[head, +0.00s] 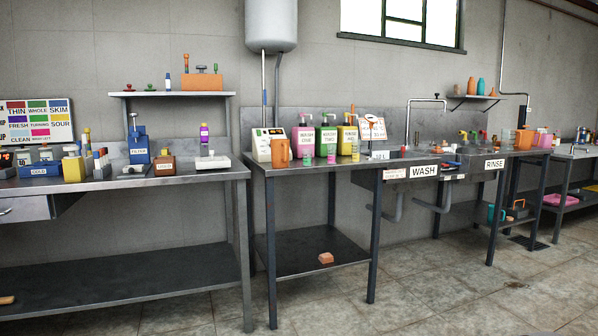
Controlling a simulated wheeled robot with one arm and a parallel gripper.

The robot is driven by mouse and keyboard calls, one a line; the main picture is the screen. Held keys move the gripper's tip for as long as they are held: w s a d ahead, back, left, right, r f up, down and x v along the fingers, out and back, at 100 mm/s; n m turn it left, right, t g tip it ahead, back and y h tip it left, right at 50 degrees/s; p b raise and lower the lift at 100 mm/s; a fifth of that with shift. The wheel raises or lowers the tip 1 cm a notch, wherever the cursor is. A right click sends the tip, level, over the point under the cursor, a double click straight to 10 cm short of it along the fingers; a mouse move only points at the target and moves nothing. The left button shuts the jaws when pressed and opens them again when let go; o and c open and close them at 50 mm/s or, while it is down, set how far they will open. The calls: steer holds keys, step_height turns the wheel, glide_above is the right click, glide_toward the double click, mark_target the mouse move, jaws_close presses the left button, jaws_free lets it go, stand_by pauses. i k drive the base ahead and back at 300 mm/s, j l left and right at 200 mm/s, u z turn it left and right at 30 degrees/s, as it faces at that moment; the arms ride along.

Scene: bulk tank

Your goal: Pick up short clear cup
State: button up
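I cannot make out a short clear cup in the head view. Small items on the benches are too small to tell apart, so a clear cup could be among them. My gripper is not in view, and I cannot see whether it holds anything.
A metal bench (130,183) stands at the left with bottles and blocks. The WASH sink (424,171) and RINSE sink (494,164) are at the right. The tiled floor in front is clear.

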mark_target(306, 153)
steer(key=i+l, duration=0.15)
steer(key=i, duration=0.3)
steer(key=u, duration=0.25)
steer(key=i+l+u, duration=0.15)
steer(key=u, duration=0.2)
steer(key=i+l+u, duration=0.25)
steer(key=u, duration=0.15)
steer(key=i+l+u, duration=0.15)
steer(key=u, duration=0.2)
steer(key=l, duration=0.1)
